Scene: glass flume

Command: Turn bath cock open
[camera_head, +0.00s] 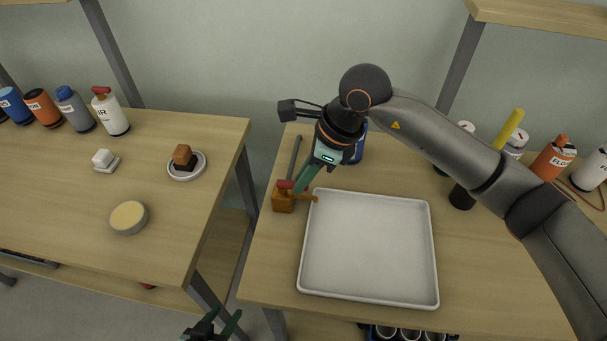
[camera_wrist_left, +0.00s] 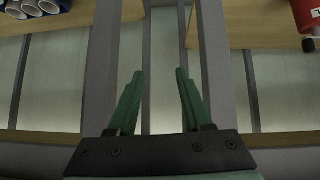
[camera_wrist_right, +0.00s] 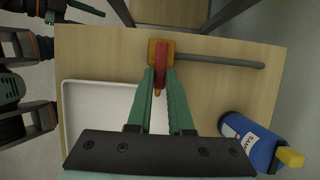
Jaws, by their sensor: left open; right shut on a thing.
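The bath cock is an orange-brown block (camera_head: 283,203) with a red handle (camera_head: 285,184), a short spout (camera_head: 306,198) and a grey pipe (camera_head: 295,155). It sits at the left edge of the right table, by the tray's upper left corner. In the right wrist view the block (camera_wrist_right: 152,52) has the red handle (camera_wrist_right: 161,62) lying across it, in line with the spout. My right gripper (camera_head: 298,187) is shut on the red handle; its green fingers hide part of it. My left gripper (camera_head: 214,322) is open and empty, low between the tables; it also shows in the left wrist view (camera_wrist_left: 158,80).
A white tray (camera_head: 434,250) lies beside the cock. A blue bottle (camera_wrist_right: 250,140) stands behind it. More bottles (camera_head: 555,158) stand at the right. The left table (camera_head: 70,215) holds bottles, a round tin (camera_head: 129,217) and a block on a dish (camera_head: 185,160).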

